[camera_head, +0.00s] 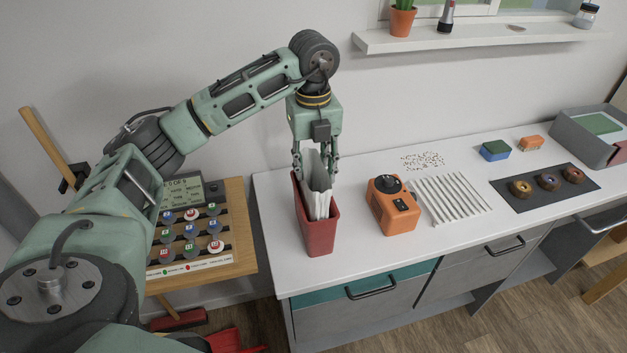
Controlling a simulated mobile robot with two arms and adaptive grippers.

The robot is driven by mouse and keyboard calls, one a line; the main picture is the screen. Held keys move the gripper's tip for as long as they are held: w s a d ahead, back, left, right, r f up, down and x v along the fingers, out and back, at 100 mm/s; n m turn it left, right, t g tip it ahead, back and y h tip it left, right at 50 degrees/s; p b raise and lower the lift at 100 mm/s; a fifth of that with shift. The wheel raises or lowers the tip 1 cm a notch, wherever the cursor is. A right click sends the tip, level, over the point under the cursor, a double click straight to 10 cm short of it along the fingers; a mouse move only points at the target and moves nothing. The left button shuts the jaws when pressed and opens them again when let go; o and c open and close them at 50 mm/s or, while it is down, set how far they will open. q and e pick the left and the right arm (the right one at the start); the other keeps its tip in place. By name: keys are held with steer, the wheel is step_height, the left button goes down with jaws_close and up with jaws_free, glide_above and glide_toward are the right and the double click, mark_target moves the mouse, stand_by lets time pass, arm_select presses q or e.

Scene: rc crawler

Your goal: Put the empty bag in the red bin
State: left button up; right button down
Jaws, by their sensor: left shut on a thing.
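The red bin (318,240) stands upright at the left end of the white counter. A white, crumpled bag (319,203) sits upright inside the bin's opening, with its top part showing above the rim. Its lower part is hidden by the bin's wall. My left gripper (316,168) points down from above, directly over the bin, and is shut on the upper part of the bag. My right gripper does not show.
An orange device (393,206) with a black knob stands just right of the bin. White strips (450,199), small scattered bits (423,160) and a dark mat (545,187) with rings lie farther right. A wooden board with round pieces (200,235) is left of the counter.

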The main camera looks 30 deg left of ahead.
arm_select(q)
step_height(320, 180, down, 5)
steer(key=shift+f+p, duration=0.1)
steer(key=shift+p, duration=0.5)
steer(key=shift+f, duration=0.15)
steer(key=o, duration=0.9)
steer(key=shift+o, duration=0.2)
